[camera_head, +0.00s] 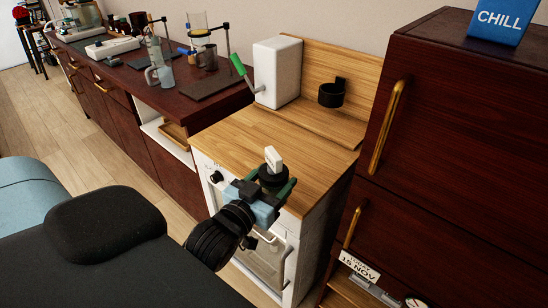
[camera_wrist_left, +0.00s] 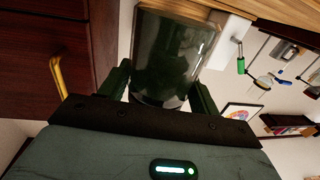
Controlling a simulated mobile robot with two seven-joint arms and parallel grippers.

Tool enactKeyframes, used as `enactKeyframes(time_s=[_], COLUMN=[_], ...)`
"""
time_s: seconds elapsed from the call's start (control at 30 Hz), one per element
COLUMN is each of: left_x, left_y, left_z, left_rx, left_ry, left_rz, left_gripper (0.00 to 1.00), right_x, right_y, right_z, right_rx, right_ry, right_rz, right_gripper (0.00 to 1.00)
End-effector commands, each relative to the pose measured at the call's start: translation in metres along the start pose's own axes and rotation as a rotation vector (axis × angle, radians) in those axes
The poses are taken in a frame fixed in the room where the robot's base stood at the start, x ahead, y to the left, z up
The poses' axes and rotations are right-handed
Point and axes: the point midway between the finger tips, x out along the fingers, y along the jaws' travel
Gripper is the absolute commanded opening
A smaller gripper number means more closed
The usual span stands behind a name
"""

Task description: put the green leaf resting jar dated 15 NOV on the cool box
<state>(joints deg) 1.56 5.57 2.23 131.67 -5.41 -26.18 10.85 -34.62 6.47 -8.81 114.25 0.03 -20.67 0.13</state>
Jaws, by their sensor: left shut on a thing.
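My left gripper (camera_head: 268,190) is shut on a dark jar (camera_head: 273,174), just above the front of the wooden counter. In the left wrist view the jar (camera_wrist_left: 175,55) looks dark green and glassy, between the two fingers (camera_wrist_left: 163,92). A small white block or tag (camera_head: 273,158) shows at the jar's top in the head view; no date is readable on it. A blue box or sign marked CHILL (camera_head: 497,20) stands on the dark red cabinet at upper right; I cannot tell if it is the cool box itself. My right gripper is not in view.
The wooden counter (camera_head: 235,145) carries a white block (camera_head: 278,72) and a black cup-like holder (camera_head: 331,93). The tall dark cabinet (camera_head: 440,130) has brass handles. An upside-down card (camera_head: 358,265), seemingly reading 15 NOV, is below it. Glassware stands on the far-left bench.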

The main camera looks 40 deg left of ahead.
Motion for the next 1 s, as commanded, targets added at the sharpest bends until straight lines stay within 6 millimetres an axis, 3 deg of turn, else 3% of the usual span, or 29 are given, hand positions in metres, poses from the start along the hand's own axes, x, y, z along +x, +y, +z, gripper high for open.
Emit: enactKeyframes(time_s=[0.3, 0.5, 0.97, 1.0], left_x=[0.068, 0.101, 0.121, 0.120], left_y=[-0.032, -0.047, -0.056, -0.055], left_z=[0.002, 0.006, 0.009, 0.016], left_rx=[0.003, 0.002, 0.000, -0.001], left_ry=[0.008, 0.006, 0.006, 0.002], left_rz=[-0.001, 0.000, 0.000, 0.000], left_gripper=[0.31, 0.31, 0.31, 0.31], right_x=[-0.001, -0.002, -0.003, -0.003], right_y=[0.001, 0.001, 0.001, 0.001], right_z=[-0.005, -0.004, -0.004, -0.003], right_rx=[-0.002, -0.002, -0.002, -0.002], right_ry=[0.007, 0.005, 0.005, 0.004], right_rz=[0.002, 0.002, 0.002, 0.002], right_gripper=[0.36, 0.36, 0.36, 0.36])
